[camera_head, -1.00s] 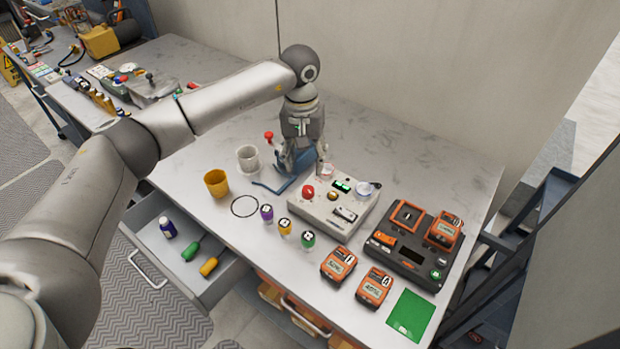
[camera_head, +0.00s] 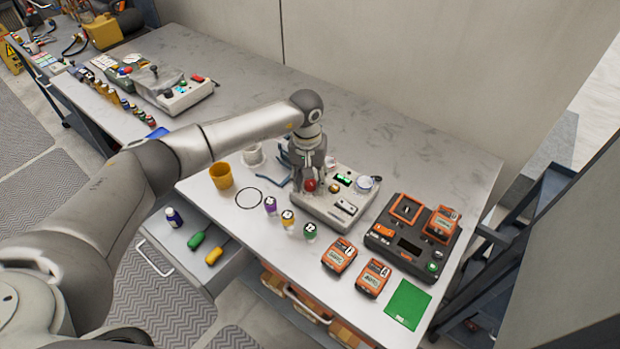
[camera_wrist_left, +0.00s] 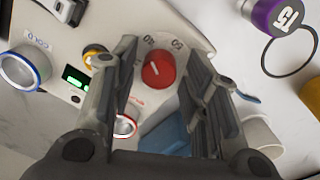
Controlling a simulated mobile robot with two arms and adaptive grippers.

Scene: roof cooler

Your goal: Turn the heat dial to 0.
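The red dial (camera_head: 309,186) sits on the left part of the pale control box (camera_head: 330,213). In the left wrist view the red dial (camera_wrist_left: 158,70) has a white pointer mark, with the numbers 40 and 50 printed near it. My left gripper (camera_head: 308,178) points down just over the dial. In the wrist view its two fingers (camera_wrist_left: 164,85) are spread, one on each side of the dial, with visible gaps. It is open and holds nothing. The red-ringed gauge (camera_wrist_left: 125,125) is partly hidden by a finger. My right gripper is not in view.
An orange cup (camera_head: 221,176) is left; a black charger (camera_head: 410,245) is right. The drawer (camera_head: 195,262) is open.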

